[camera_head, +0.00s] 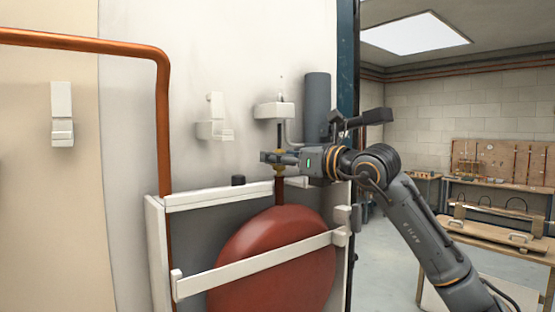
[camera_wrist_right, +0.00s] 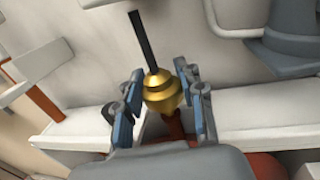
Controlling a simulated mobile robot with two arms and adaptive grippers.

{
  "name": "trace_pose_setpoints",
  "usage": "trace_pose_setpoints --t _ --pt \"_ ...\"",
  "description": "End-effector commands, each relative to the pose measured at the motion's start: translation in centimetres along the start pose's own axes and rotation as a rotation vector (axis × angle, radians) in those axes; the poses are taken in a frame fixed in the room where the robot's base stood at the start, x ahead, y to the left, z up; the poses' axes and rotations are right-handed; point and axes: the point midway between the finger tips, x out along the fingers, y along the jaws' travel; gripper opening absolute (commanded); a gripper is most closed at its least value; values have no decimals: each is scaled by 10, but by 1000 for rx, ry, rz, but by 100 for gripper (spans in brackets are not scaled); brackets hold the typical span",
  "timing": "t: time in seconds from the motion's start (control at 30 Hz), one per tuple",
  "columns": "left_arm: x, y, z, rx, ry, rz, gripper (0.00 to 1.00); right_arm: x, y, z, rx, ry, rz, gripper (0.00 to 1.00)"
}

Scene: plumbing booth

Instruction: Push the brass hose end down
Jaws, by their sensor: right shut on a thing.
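The brass hose end (camera_head: 279,152) is small and gold, with stepped collars in the right wrist view (camera_wrist_right: 162,92). A thin dark rod or hose (camera_wrist_right: 141,38) rises from its top. My right gripper (camera_head: 268,157) comes in from the right and is shut on the brass hose end. Its blue-padded fingers stand on either side of the brass in the right wrist view (camera_wrist_right: 164,108). A dark red pipe (camera_head: 280,191) stands directly below the brass, above the round red vessel (camera_head: 275,258). The fingers hide whether brass and pipe are joined. My left gripper is out of view.
A white bracket (camera_head: 274,110) on the wall is just above the gripper, beside a grey cylinder (camera_head: 317,105). A white frame (camera_head: 220,197) and cross strap (camera_head: 255,264) surround the red vessel. A copper pipe (camera_head: 163,130) runs down at left. A workbench (camera_head: 500,236) stands far right.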

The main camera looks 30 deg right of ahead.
Motion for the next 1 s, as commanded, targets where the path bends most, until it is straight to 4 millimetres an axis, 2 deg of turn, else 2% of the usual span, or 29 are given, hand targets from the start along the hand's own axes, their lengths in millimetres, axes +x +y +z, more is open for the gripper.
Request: trace_pose_setpoints --t 0.17,0.2,0.3,0.33,0.6,0.73,0.87,1.0 --pt "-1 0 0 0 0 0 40 3 2 -6 1 20 3 0" --pt "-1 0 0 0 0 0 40 3 2 -7 1 21 3 39" --pt "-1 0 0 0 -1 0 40 2 1 -6 1 21 3 60" --pt "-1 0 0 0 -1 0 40 2 1 -6 1 20 3 63" --pt "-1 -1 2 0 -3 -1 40 2 1 -4 1 15 2 63" --pt "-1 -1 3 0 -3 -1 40 -5 0 -4 0 14 0 63" --pt "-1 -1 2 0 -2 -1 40 -24 0 -4 -3 15 -2 63" --pt "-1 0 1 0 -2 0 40 -56 -2 -5 -4 18 -5 63"
